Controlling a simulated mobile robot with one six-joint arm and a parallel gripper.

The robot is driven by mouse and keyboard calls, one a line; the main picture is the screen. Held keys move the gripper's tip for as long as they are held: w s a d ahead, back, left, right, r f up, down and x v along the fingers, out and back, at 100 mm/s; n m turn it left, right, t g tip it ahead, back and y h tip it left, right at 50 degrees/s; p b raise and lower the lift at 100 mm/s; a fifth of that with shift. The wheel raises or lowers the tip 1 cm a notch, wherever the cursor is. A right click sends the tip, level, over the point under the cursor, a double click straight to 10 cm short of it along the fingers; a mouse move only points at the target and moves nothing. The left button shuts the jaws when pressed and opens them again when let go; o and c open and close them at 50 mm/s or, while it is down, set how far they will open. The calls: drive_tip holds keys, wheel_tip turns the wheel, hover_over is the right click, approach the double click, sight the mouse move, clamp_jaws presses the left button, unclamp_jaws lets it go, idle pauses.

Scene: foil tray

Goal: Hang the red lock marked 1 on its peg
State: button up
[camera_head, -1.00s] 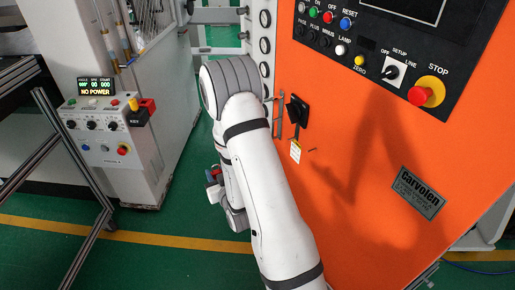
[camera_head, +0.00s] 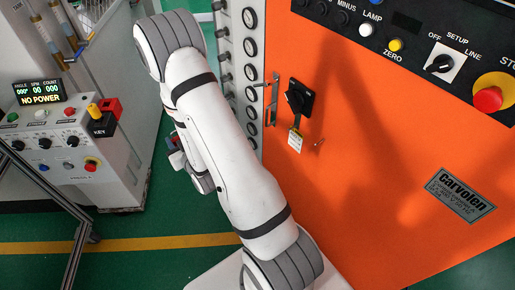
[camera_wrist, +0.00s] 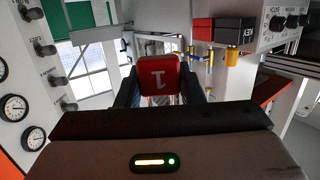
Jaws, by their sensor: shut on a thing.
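The red lock marked 1 (camera_wrist: 158,78) is between the two dark fingers of my gripper (camera_wrist: 160,92) in the wrist view, and its number appears upside down. My gripper is shut on it. In the head view my gripper (camera_head: 180,160) is mostly hidden behind my white arm, left of the orange cabinet, so the lock cannot be made out clearly there. A small thin stub, perhaps a peg (camera_head: 318,143), sticks out of the orange cabinet front, right of a hanging tag. It is well apart from my gripper.
The orange cabinet (camera_head: 400,155) carries a black rotary handle (camera_head: 297,98) with a tag (camera_head: 295,140) below it. A control box (camera_head: 60,140) with a red-and-black key block (camera_head: 103,122) stands at left. Green floor is free between them.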

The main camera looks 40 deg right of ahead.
drive_tip(key=s+d+f+m+g+h+b, duration=0.1)
drive_tip(key=d+f+m+g+h+b, duration=0.15)
drive_tip(key=d+m+h+b, duration=0.45)
drive_tip(key=d+f+m+g+h+b, duration=0.25)
drive_tip(key=d+h+b, duration=0.25)
drive_tip(key=d, duration=0.5)
drive_tip(key=s+d+f+m+g+h+b, duration=0.4)
drive_tip(key=s+d+m+g+b, duration=0.4)
drive_tip(key=s+d+g, duration=0.2)
drive_tip(key=shift+s+d+f+g+h, duration=0.3)
drive_tip(key=shift+d+f+h, duration=0.15)
drive_tip(key=shift+f, duration=0.35)
